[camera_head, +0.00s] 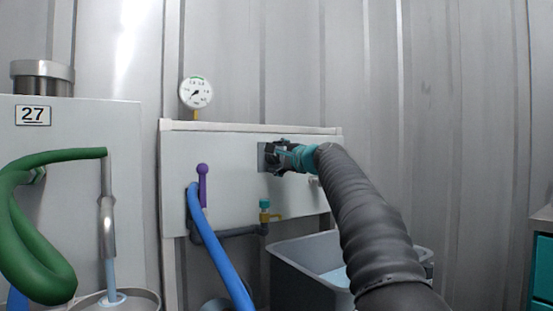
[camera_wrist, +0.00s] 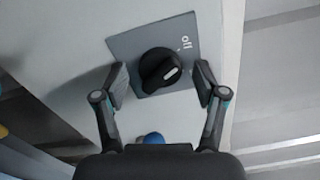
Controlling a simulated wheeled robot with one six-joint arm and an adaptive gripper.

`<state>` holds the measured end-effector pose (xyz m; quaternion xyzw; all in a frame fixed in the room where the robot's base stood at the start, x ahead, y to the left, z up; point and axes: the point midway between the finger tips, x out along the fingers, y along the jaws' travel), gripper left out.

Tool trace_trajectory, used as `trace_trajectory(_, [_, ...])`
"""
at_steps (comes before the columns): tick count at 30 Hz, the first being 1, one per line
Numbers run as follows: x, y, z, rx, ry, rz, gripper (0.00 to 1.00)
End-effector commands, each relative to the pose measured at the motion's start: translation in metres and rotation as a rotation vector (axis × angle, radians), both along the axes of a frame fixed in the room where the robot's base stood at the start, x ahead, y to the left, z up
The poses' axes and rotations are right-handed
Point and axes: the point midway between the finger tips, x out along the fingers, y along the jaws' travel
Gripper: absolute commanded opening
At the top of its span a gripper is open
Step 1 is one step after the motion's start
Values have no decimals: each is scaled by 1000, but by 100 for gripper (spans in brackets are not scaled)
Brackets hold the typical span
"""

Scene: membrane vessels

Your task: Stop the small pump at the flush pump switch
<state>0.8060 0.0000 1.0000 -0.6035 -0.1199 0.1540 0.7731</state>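The pump switch is a round black knob (camera_wrist: 160,68) on a square grey plate (camera_wrist: 123,46) in the wrist view. In the head view my gripper (camera_head: 284,157) is at the plate (camera_head: 262,157) on the white panel (camera_head: 235,150) and hides most of the switch.
A purple-handled valve (camera_head: 202,172), a blue hose (camera_head: 215,245) and a teal-topped tap (camera_head: 265,208) are left of and below the switch. A gauge (camera_head: 196,92) is above the panel. A grey tub (camera_head: 300,279) stands below. A blue round part (camera_wrist: 152,138) shows below the knob.

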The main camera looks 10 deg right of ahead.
Motion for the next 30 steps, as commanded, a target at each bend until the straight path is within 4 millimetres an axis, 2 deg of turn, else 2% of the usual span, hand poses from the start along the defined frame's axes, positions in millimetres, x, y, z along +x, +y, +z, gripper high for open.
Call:
trace_trajectory(11, [-6, -3, 1, 2, 1, -1, 71])
trace_trajectory(17, [-30, -13, 1, 2, 0, -2, 71])
trace_trajectory(30, [-97, -40, 1, 1, 0, -1, 71])
